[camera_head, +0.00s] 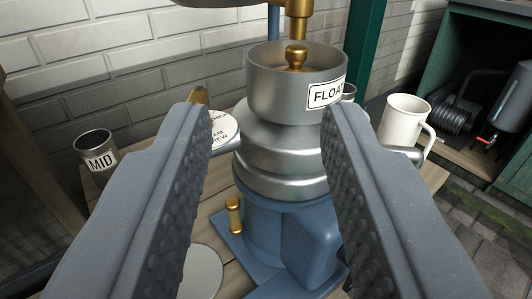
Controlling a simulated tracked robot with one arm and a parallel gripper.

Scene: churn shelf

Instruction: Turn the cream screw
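A round white tag (222,128) shows left of the grey metal separator bowl (285,165). Its lettering is partly hidden by my left finger; "AM" and "REW" can be read. A small brass piece (201,95) shows just above the tip of that finger, mostly hidden; I cannot tell whether it is the cream screw. My gripper (265,118) is open and empty. Its two ridged grey fingers point at the machine, one on each side of the bowl in the picture. I see no contact with the machine.
The float cup (272,90), labelled "FLOA", sits on top under a brass tap (296,20). The blue base (265,235) has a brass peg (234,215). A "MID" cup (97,153) stands left, a cream mug (403,122) right. A brick wall is behind.

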